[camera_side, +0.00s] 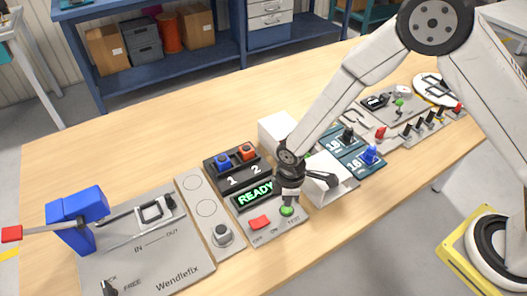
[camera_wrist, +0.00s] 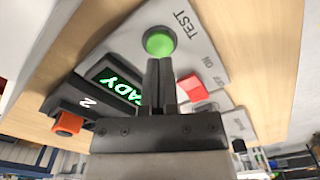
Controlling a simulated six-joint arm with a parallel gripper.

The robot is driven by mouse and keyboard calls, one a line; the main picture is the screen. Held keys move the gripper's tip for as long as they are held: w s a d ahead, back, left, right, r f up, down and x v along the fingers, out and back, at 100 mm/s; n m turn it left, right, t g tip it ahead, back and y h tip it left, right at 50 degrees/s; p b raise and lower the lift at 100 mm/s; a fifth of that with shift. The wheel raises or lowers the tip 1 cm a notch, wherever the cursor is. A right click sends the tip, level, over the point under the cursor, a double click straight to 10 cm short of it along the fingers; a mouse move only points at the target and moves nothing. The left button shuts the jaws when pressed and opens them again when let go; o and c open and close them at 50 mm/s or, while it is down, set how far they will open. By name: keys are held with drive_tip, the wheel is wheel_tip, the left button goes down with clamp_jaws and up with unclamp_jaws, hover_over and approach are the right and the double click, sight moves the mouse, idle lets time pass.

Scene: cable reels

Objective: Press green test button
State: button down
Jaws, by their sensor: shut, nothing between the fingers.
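The green test button (camera_side: 287,211) is a round cap on a grey panel (camera_side: 275,237) marked TEST, OFF and ON. In the wrist view the green button (camera_wrist: 159,41) is just past my fingertips, fully lit green in colour. My gripper (camera_side: 289,202) points down over the button in the side view. Its dark fingers (camera_wrist: 159,64) are closed together and hold nothing. The tips are very close to the button; I cannot tell if they touch it. A display (camera_side: 255,194) beside the button reads READY in green.
A red rocker switch (camera_side: 260,222) sits left of the button. A blue plug (camera_side: 223,160) and an orange plug (camera_side: 246,153) stand behind the display. A white open box (camera_side: 340,173) is close on the right. Bare wooden table (camera_side: 130,135) lies behind.

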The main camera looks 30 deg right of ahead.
sight(287, 209)
drive_tip(key=shift+f, duration=1.2)
drive_tip(key=shift+r, duration=3.55)
